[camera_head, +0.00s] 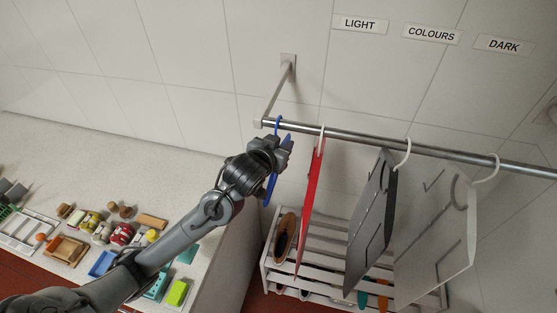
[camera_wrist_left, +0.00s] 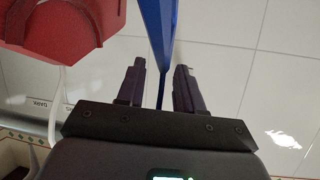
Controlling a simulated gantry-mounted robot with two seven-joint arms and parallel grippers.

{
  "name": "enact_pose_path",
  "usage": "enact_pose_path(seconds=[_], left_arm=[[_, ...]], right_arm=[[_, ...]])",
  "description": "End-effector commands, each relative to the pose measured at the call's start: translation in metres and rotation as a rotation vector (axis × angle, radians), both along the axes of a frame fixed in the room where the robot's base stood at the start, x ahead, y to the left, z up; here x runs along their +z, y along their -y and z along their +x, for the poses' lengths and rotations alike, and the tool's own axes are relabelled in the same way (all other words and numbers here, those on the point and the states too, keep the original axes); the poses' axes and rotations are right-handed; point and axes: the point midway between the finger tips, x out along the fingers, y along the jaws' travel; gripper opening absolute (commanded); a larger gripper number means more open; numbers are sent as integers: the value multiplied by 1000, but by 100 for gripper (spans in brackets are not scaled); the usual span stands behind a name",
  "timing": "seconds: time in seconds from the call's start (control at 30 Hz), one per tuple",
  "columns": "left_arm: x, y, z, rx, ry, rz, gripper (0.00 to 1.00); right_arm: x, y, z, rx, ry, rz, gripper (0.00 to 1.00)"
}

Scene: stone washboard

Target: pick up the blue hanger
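The blue hanger (camera_head: 271,188) hangs by its hook near the left end of the metal rail. It also shows in the left wrist view (camera_wrist_left: 159,28) as a thin blue edge. My left gripper (camera_head: 284,144) is at the hanger, just below the hook, and hides part of it. In the left wrist view its two fingers (camera_wrist_left: 159,85) stand apart, one on each side of the hanger, with gaps visible. My right gripper is not in view.
A red garment (camera_head: 312,200) hangs close to the right of the blue hanger. A grey garment (camera_head: 370,225) and a white one (camera_head: 437,240) hang further right. A slatted white rack (camera_head: 325,238) stands below. The stone counter (camera_head: 110,170) with several small items is at the left.

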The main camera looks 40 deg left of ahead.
Motion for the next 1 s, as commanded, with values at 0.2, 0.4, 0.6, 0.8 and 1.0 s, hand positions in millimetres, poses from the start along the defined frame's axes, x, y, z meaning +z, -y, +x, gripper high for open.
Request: enact_pose_path(seconds=[0.2, 0.4, 0.6, 0.8, 1.0], left_arm=[[0, 0, 0, 0, 0, 0, 22], [0, 0, 0, 0, 0, 0, 0], [0, 0, 0, 0, 0, 0, 0], [0, 0, 0, 0, 0, 0, 0], [5, 1, 0, -1, 0, 0, 0]], right_arm=[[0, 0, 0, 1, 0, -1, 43], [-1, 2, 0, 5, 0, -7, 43], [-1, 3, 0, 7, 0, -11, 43], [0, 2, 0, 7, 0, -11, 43], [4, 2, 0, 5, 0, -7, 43]])
